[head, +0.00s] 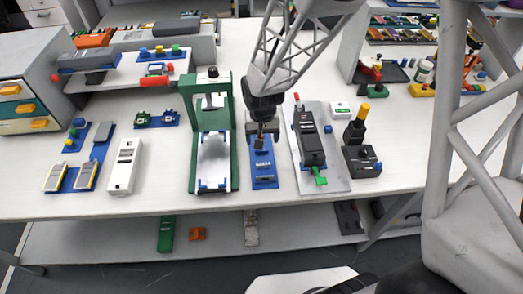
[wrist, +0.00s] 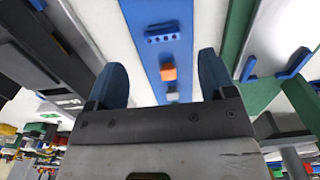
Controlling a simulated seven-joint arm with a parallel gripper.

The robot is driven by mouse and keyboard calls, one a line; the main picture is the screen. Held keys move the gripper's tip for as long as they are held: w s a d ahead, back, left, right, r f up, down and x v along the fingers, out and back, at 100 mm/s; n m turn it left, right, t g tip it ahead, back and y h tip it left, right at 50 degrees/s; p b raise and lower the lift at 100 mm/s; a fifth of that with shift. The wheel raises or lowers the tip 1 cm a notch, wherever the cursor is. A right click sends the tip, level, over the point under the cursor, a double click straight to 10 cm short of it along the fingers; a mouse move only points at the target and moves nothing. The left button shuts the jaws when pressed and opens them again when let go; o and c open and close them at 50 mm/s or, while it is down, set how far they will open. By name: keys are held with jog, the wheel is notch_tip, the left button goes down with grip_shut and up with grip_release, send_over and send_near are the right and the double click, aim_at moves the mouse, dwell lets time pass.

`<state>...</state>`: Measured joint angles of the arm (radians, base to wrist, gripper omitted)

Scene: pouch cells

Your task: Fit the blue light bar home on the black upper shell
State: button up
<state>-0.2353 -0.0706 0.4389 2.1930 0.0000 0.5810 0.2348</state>
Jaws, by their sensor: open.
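The blue light bar (wrist: 162,33), a small bar with a row of dots on it, lies on a long blue plate (wrist: 146,60) in the wrist view. The blue plate (head: 264,182) lies on the table in the head view, where my gripper (head: 262,143) hangs over its far part. My gripper (wrist: 162,65) is open and empty, its two blue fingers on either side of the plate, apart from the bar. The black upper shell appears to be the long black body (head: 311,147) on a grey board to the right.
An orange block (wrist: 168,72) and a grey block (wrist: 172,94) sit on the blue plate. A tall green stand (head: 233,130) rises close on the left. A black fixture with a yellow knob (head: 363,153) stands right of the grey board (head: 338,181).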

jog(key=shift+f, duration=0.15)
jog(key=shift+s+a+f, duration=0.1)
jog(key=shift+f, duration=2.4)
jog(key=c, duration=1.1)
jog(key=shift+o, duration=0.2)
jog(key=shift+r, duration=0.1)
jog(key=shift+r, duration=0.65)
jog(key=shift+s+r, duration=0.2)
jog(key=shift+r, duration=0.35)
jog(key=shift+s+r, duration=0.2)
jog(key=shift+r, duration=0.35)
jog(key=s+d, duration=0.1)
jog(key=s, duration=0.4)
jog(key=s+d+r, duration=0.1)
jog(key=s, duration=0.4)
jog(key=s+d, duration=0.1)
jog(key=s, duration=0.3)
jog(key=shift+s+d+r, duration=0.15)
jog(key=shift+s+d, duration=0.2)
jog(key=shift+s, duration=0.05)
